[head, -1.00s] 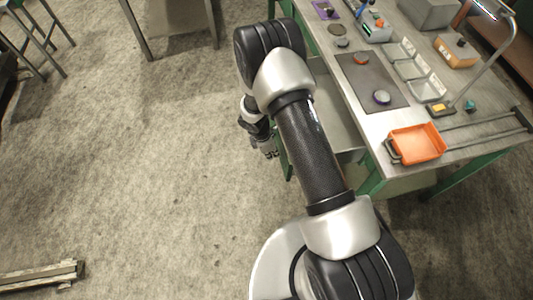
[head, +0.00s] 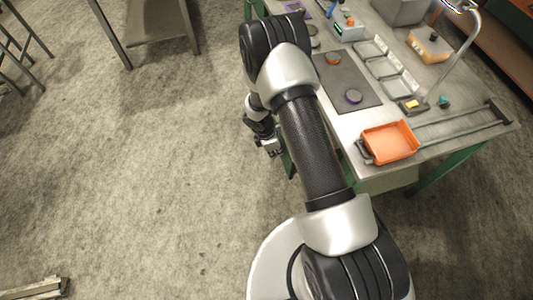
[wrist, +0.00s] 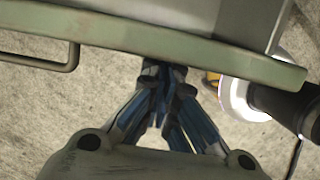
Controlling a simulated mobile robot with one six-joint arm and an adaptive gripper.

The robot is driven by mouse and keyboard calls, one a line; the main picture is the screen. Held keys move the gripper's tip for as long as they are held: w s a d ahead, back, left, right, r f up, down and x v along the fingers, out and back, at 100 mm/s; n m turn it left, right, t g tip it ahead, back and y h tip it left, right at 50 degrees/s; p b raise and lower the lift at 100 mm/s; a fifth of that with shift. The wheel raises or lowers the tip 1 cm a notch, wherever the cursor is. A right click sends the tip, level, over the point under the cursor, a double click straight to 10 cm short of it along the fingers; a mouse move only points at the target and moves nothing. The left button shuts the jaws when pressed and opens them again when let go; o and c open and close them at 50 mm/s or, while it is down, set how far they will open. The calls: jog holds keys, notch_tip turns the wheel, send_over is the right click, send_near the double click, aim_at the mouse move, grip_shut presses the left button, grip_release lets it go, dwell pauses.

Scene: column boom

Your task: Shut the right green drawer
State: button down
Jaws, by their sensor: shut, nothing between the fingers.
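The green drawer front (wrist: 150,38) crosses the top of the wrist view, with its bar handle (wrist: 45,62) at the left. A grey side wall (wrist: 240,18) shows behind the front, so this drawer stands out. In the head view, a strip of the green front (head: 287,160) shows left of my arm; the arm hides most of the drawer. My gripper (wrist: 165,68) is shut and empty, its fingertips at the front panel's outer face, right of the handle. I cannot tell whether they touch. In the head view, my gripper (head: 272,148) is beside the green strip.
The workbench (head: 350,122) carries an orange tray (head: 390,142), a dark mat (head: 345,85) and a lamp with a bent metal arm (head: 465,50). Another metal table (head: 155,20) stands at the back left.

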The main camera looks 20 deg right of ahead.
jog(key=d+p, duration=0.2)
jog(key=d, duration=1.6)
jog(key=shift+d, duration=0.1)
jog(key=shift+w+a, duration=0.1)
jog(key=shift+a, duration=0.35)
jog(key=a, duration=0.3)
jog(key=shift+a+b, duration=0.1)
jog(key=shift+b, duration=0.25)
jog(key=p+v, duration=0.3)
jog(key=v, duration=0.7)
jog(key=shift+a, duration=0.15)
